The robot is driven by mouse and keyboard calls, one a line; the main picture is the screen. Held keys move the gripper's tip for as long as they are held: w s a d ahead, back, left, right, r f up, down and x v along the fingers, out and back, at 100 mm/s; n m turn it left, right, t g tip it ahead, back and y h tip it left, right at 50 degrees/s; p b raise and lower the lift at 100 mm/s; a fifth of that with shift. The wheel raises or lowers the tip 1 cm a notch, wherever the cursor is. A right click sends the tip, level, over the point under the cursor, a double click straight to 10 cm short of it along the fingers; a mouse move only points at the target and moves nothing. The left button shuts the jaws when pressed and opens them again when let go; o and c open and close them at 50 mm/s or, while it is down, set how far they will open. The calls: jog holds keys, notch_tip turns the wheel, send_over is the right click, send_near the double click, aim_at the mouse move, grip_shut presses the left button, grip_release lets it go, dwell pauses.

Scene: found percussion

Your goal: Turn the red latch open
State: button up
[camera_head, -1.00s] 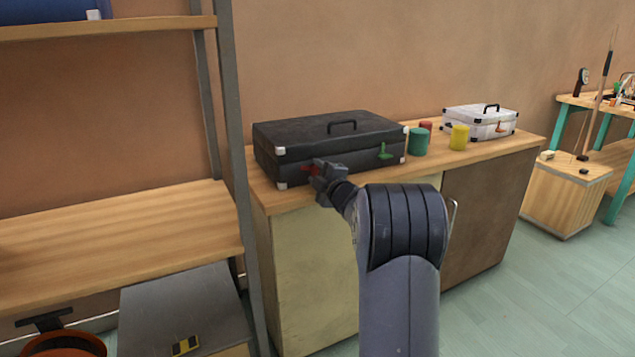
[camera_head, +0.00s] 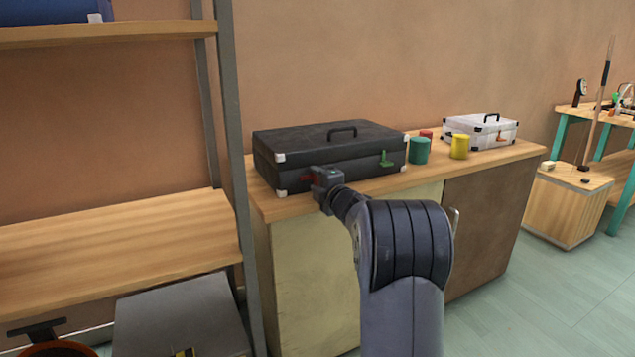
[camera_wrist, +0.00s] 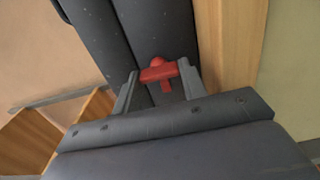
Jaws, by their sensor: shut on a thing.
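The black case (camera_head: 335,145) lies on the wooden-topped cabinet, with its lid down. The red latch (camera_head: 309,178) is on the left part of its front face, partly hidden by my gripper (camera_head: 319,180). In the wrist view, the red latch (camera_wrist: 158,73) lies crosswise between the two grey fingers of my gripper (camera_wrist: 157,86), which is shut on it. A round red pivot shows just beyond the bar. A green latch (camera_head: 386,159) stands upright on the right part of the case front, apart from my gripper.
A green can (camera_head: 419,151), a yellow can (camera_head: 459,147) and a red can (camera_head: 426,134) stand right of the case. A white case (camera_head: 480,132) is farther right. A shelf post (camera_head: 231,150) rises close at left. The strip of cabinet top before the case is narrow.

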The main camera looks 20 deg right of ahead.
jog(key=o, duration=1)
jog(key=s+p, duration=0.1)
jog(key=s, duration=0.9)
jog(key=shift+s+d+p, duration=0.15)
jog(key=shift+s+p, duration=0.25)
jog(key=shift+w, duration=0.1)
jog(key=w+b, duration=0.1)
jog(key=w, duration=0.9)
jog(key=shift+w+a+b, duration=0.2)
jog(key=shift+w+b, duration=0.1)
jog(key=shift+b, duration=0.05)
